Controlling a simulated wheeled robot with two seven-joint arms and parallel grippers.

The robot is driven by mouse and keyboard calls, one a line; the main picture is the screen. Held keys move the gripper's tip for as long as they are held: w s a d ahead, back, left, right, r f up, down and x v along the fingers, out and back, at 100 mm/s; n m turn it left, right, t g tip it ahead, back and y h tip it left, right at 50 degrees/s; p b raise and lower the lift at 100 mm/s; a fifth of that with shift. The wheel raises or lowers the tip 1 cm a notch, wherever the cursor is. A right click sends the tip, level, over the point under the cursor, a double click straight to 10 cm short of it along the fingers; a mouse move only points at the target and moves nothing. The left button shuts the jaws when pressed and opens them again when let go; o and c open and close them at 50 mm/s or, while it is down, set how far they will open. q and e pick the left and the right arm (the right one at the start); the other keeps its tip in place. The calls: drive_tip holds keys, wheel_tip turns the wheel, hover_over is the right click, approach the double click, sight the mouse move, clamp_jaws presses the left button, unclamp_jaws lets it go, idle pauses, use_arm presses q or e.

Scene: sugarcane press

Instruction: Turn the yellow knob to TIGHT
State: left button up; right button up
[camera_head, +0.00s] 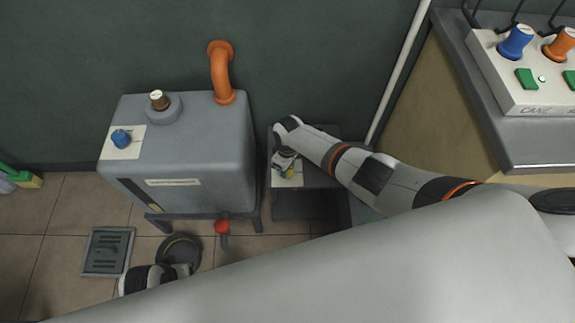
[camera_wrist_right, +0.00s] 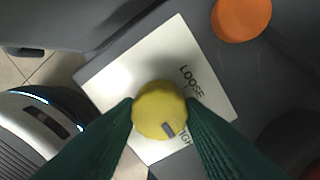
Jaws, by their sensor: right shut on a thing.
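The yellow knob (camera_wrist_right: 160,108) sits on a white plate (camera_wrist_right: 110,72) in the right wrist view. The word LOOSE is printed above right of it; part of TIGHT shows below right, partly covered by a finger. The knob's grey mark points down and slightly right, close to the visible TIGHT letters. My right gripper (camera_wrist_right: 160,115) is shut on the knob, one green finger on each side. In the head view, the right gripper (camera_head: 287,163) reaches down to the plate (camera_head: 285,180). A black and white part at lower left seems to be my left arm; its jaws are unclear.
A grey tank (camera_head: 190,150) with an orange pipe (camera_head: 222,75) and blue knob (camera_head: 121,138) stands left of the right gripper. An orange round part (camera_wrist_right: 241,18) is near the plate. A control panel (camera_head: 530,85) is at upper right.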

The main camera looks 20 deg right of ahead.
use_arm(q)
drive_tip(key=shift+f, duration=0.1)
idle(0.3)
use_arm(e)
drive_tip(key=o, duration=1)
drive_tip(key=shift+r, duration=0.1)
drive_tip(key=shift+r, duration=0.2)
wheel_tip(320, 180, up, 5)
drive_tip(key=p, duration=0.3)
drive_tip(key=shift+w, duration=0.1)
use_arm(q)
drive_tip(key=s+f+p, duration=0.1)
drive_tip(key=s+f, duration=0.3)
drive_tip(key=f, duration=0.4)
drive_tip(key=s+a+f+g+p, duration=0.1)
drive_tip(key=s+f, duration=0.3)
drive_tip(key=f, duration=0.5)
drive_tip(key=shift+p, duration=0.35)
use_arm(e)
wheel_tip(320, 180, up, 6)
drive_tip(key=shift+d+r, duration=0.15)
drive_tip(key=shift+r, duration=0.1)
drive_tip(key=shift+f, duration=0.1)
